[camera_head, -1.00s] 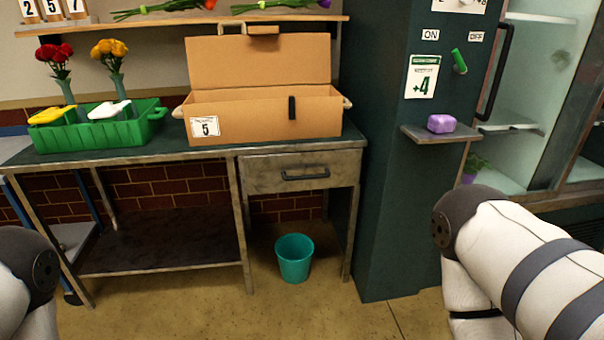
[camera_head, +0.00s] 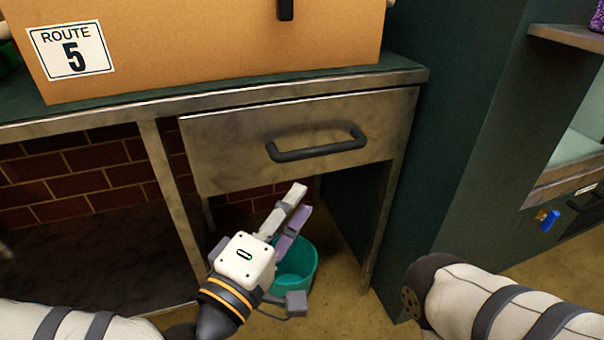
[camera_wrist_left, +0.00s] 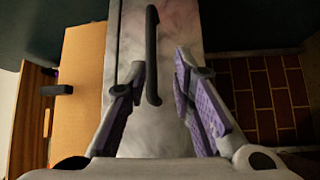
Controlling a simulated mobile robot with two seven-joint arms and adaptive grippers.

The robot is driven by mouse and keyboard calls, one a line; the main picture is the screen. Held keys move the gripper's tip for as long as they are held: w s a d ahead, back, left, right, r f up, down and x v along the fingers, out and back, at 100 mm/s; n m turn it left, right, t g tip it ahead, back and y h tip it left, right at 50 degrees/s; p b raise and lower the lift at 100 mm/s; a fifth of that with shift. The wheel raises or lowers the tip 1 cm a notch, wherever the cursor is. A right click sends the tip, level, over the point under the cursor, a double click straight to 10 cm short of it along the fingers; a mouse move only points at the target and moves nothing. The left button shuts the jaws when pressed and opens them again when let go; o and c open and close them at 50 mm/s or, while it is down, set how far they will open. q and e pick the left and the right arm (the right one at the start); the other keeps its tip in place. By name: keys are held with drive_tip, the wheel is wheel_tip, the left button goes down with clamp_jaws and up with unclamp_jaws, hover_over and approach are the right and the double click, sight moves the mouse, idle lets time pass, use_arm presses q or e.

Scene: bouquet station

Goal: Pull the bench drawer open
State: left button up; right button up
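The bench drawer (camera_head: 225,145) is a worn metal front under the bench top, and it looks shut. Its dark bar handle (camera_head: 316,147) runs across the front; in the left wrist view the handle (camera_wrist_left: 152,50) stands upright in the picture. My left gripper (camera_head: 298,198) is below the handle in the head view, pointing up toward the drawer. In the left wrist view its purple-padded fingers (camera_wrist_left: 161,62) are apart, with the handle showing between them and nothing gripped. Whether a finger touches the handle I cannot tell. My right gripper is out of view; only part of my right arm shows.
A cardboard box labelled Route 5 (camera_head: 200,45) stands on the bench above the drawer. A teal bin (camera_head: 303,262) is on the floor behind my left gripper. A dark green cabinet (camera_head: 470,130) stands close on the right. A bench leg (camera_head: 172,190) is at the left.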

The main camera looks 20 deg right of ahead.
sight(320, 154)
use_arm(q)
drive_tip(key=x, duration=0.4)
drive_tip(key=r+b+x, duration=0.1)
drive_tip(key=x, duration=0.3)
drive_tip(key=b+x, duration=0.1)
drive_tip(key=x, duration=0.3)
drive_tip(key=shift+w+r, duration=0.2)
drive_tip(key=shift+w, duration=0.05)
drive_tip(key=shift+a, duration=0.1)
clamp_jaws()
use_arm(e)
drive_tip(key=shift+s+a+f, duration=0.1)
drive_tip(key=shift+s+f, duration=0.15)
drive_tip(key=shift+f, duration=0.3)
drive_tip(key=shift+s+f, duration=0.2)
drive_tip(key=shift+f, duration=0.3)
